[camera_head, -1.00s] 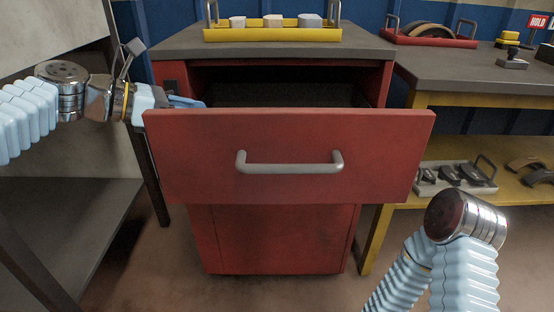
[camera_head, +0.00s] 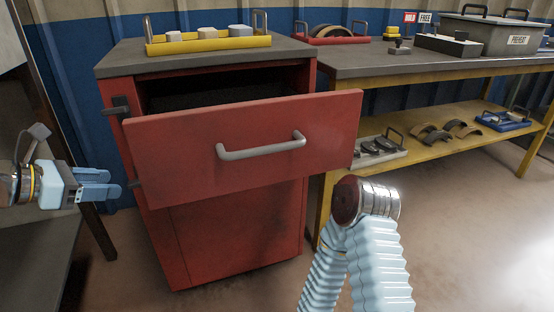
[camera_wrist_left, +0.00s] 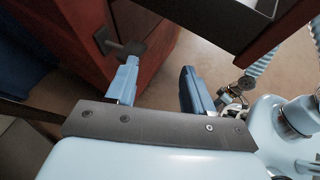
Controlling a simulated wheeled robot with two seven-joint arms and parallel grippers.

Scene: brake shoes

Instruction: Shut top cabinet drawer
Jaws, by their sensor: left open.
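The red cabinet (camera_head: 235,235) stands in the middle of the head view. Its top drawer (camera_head: 180,150) is pulled out, with a grey bar handle (camera_head: 262,146) on its front and a dark interior showing behind it. My left gripper (camera_head: 115,183) is open and empty, to the left of the drawer front and apart from it. In the left wrist view the two blue fingers (camera_wrist_left: 158,85) are spread, with the red cabinet (camera_wrist_left: 75,45) beyond them. My right arm is at the lower right of the head view; its gripper is not visible.
A yellow tray (camera_head: 208,44) with pale blocks sits on the cabinet top. A workbench (camera_head: 440,62) with a red tray (camera_head: 335,40) and a grey bin (camera_head: 490,36) stands to the right. A dark table (camera_head: 30,240) is at the left. Floor in front is clear.

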